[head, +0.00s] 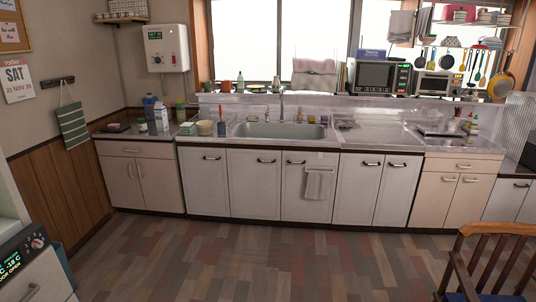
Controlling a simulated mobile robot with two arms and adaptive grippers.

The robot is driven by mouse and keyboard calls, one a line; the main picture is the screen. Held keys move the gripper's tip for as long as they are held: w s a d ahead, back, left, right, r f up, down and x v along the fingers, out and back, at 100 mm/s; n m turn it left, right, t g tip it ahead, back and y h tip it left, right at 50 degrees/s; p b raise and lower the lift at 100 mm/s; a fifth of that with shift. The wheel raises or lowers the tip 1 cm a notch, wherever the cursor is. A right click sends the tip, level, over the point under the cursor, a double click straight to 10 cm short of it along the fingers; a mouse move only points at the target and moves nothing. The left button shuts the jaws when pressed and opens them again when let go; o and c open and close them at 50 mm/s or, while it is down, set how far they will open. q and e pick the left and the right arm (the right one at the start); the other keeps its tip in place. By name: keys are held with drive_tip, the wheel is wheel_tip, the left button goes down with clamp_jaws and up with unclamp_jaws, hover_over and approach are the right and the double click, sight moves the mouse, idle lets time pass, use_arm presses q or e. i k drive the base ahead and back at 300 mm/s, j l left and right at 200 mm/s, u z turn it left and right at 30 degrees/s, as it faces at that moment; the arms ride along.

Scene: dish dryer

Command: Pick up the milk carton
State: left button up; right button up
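A small white, carton-shaped item (161,117) stands upright on the left end of the counter. It looks like the milk carton, but it is too small to read any label. A taller grey-blue container (149,108) stands right behind it to the left. Neither of my grippers is in view, and nothing is seen touching these items.
The counter (213,140) runs along the back wall with a sink (281,131) in its middle. A basket (205,127) stands left of the sink. A wooden chair (485,262) is at the front right. The wooden floor (250,260) between is clear.

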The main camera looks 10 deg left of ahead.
sight(160, 111)
drive_tip(key=i+j+u, duration=0.15)
drive_tip(key=i+u, duration=0.15)
drive_tip(key=i, duration=0.4)
drive_tip(key=i+u, duration=0.3)
drive_tip(key=i, duration=0.4)
drive_tip(key=i+l+u, duration=0.25)
drive_tip(key=i, duration=0.45)
